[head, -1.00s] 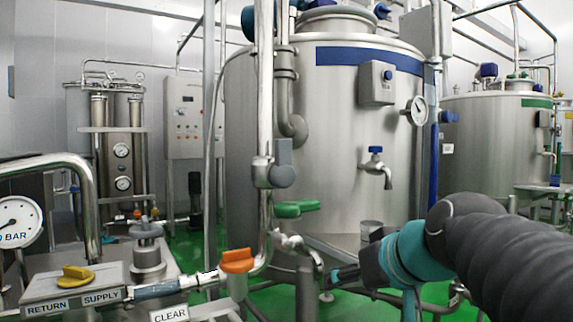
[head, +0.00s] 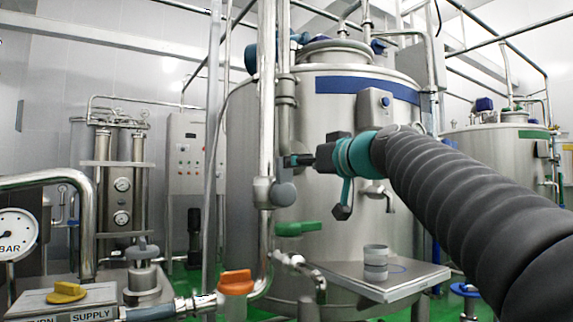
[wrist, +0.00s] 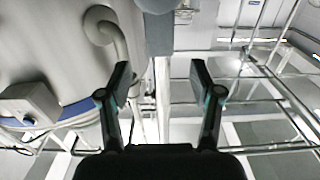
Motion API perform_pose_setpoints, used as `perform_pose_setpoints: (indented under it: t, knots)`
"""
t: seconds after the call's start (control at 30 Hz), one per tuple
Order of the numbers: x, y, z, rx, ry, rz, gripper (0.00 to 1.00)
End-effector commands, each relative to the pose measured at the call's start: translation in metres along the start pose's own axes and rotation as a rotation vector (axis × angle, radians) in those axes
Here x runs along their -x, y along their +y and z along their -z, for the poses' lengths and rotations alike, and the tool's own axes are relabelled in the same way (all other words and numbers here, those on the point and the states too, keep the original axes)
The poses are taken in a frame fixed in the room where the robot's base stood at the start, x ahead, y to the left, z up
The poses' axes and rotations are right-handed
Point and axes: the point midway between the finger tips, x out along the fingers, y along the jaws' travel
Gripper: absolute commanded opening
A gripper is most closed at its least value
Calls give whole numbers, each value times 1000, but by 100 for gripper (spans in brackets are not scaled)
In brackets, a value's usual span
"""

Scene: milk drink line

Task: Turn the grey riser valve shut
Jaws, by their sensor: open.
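The grey riser valve (head: 282,194) sits on the vertical steel riser pipe, left of centre in the head view. Its grey lever points up along the pipe and is partly covered by my gripper (head: 297,160). In the wrist view the grey lever (wrist: 160,35) shows at the top, in line with the gap between the fingers. My gripper (wrist: 161,78) is open and empty, with a finger to each side of that line. The lever appears just beyond the fingertips; I cannot tell whether they touch it.
A green-handled valve (head: 298,228) sits just below, with an orange one (head: 235,282) and a yellow one (head: 66,292) lower left. The large steel tank (head: 345,130) stands close behind. A small steel table (head: 400,280) with a grey cup (head: 375,262) stands below my arm.

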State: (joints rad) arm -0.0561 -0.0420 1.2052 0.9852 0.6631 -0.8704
Motion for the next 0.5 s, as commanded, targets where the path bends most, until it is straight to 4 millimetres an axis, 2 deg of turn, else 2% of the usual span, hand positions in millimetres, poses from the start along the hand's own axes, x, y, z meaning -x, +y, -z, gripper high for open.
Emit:
perform_pose_setpoints:
  t: [0.1,0.3,0.5]
  knots:
    - [-24,0,2,0,-2,2,65]
    - [-58,0,1,0,-2,0,65]
    - [-78,0,1,1,-1,-1,65]
